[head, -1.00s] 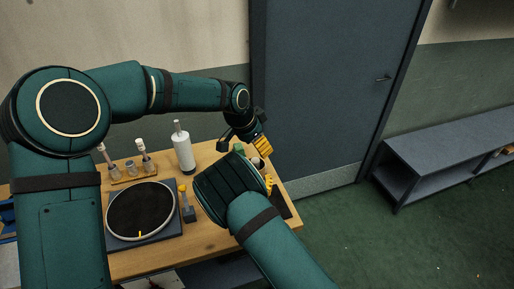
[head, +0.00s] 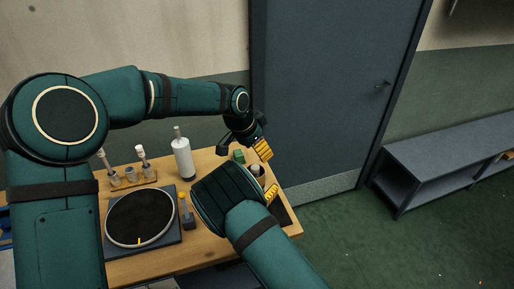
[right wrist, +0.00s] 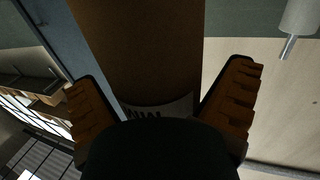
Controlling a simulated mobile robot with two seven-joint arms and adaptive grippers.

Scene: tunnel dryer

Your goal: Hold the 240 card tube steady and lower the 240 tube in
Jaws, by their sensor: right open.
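A brown cylinder (right wrist: 140,50), which looks like the card tube, stands large between my right fingers in the right wrist view. A pale label with dark letters (right wrist: 165,110) on it is partly hidden, and I cannot read a number. My right gripper (right wrist: 165,105) is open around the cylinder, with a gap at the left finger. In the head view, a pale-topped round thing (head: 257,170) shows just behind my right gripper (head: 271,193), mostly hidden by my wrist. My left gripper (head: 261,148) hangs above and behind it; its yellow fingers show, but not their gap.
A white bottle (head: 183,158) stands at the table's back. A wooden rack (head: 133,182) with slim pale-topped items is left of it. A round black disc (head: 140,215) lies on a dark base. A green block (head: 239,156) sits near the grippers. A grey bench (head: 440,160) stands right.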

